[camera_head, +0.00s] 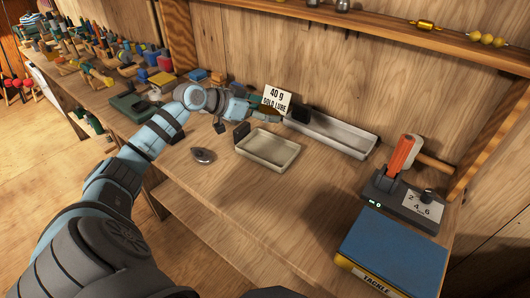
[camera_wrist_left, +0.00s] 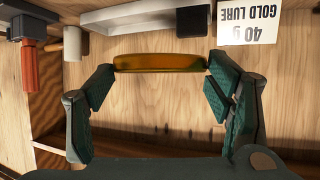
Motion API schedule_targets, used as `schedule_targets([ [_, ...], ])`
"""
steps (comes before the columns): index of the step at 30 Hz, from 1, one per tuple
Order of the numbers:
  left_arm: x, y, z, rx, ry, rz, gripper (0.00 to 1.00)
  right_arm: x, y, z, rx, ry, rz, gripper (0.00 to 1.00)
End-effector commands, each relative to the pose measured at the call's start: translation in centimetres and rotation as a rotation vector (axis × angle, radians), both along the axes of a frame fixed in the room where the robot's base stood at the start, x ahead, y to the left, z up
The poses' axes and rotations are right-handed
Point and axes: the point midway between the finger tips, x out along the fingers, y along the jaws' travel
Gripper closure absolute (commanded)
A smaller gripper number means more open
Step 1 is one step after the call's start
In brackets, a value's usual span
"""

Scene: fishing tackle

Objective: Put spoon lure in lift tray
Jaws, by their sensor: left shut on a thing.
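My left gripper (camera_head: 258,112) reaches in from the left over the back of the bench, beside a white card reading "40 g GOLD LURE" (camera_head: 276,99). In the left wrist view its fingers (camera_wrist_left: 160,74) are shut on a long gold lure (camera_wrist_left: 160,62), gripped by its two ends. The lure is hard to make out in the head view. A small beige tray (camera_head: 267,163) stands in front of the gripper and looks empty. A long pale tray (camera_head: 345,145) lies along the back wall. I cannot tell which one is the lift tray. My right gripper is out of view.
A grey teardrop-shaped piece (camera_head: 203,155) lies left of the beige tray. A scale with an orange-handled tool (camera_head: 403,153) and a blue tackle box (camera_head: 395,247) stand at the right. Tools and bottles crowd the far left.

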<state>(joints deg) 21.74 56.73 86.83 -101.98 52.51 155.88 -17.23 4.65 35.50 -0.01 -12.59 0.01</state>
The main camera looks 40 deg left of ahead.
Motion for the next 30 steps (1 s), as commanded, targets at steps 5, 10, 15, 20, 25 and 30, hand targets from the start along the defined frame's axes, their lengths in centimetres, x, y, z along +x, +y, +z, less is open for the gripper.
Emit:
schedule_targets([
  [5, 0.0, -0.1, -6.5, -0.004, 0.0, 0.001, 0.58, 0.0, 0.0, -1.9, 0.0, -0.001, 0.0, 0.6],
  [10, 0.0, -0.1, -9.1, -0.002, -0.001, 0.0, 0.58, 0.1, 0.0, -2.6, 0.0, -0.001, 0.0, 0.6],
  [15, 0.0, -0.1, -13.1, -0.002, -0.001, -0.001, 0.58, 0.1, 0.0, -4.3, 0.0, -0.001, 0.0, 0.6],
  [20, 0.0, -0.1, -14.0, 0.001, -0.001, -0.002, 0.58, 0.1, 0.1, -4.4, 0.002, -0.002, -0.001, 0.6],
  [25, -0.1, -0.1, -13.9, 0.0, 0.002, -0.002, 0.58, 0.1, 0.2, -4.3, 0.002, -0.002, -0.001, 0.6],
  [30, -0.1, -0.1, -14.5, -0.003, 0.005, -0.002, 0.58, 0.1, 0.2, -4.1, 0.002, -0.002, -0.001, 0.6],
])
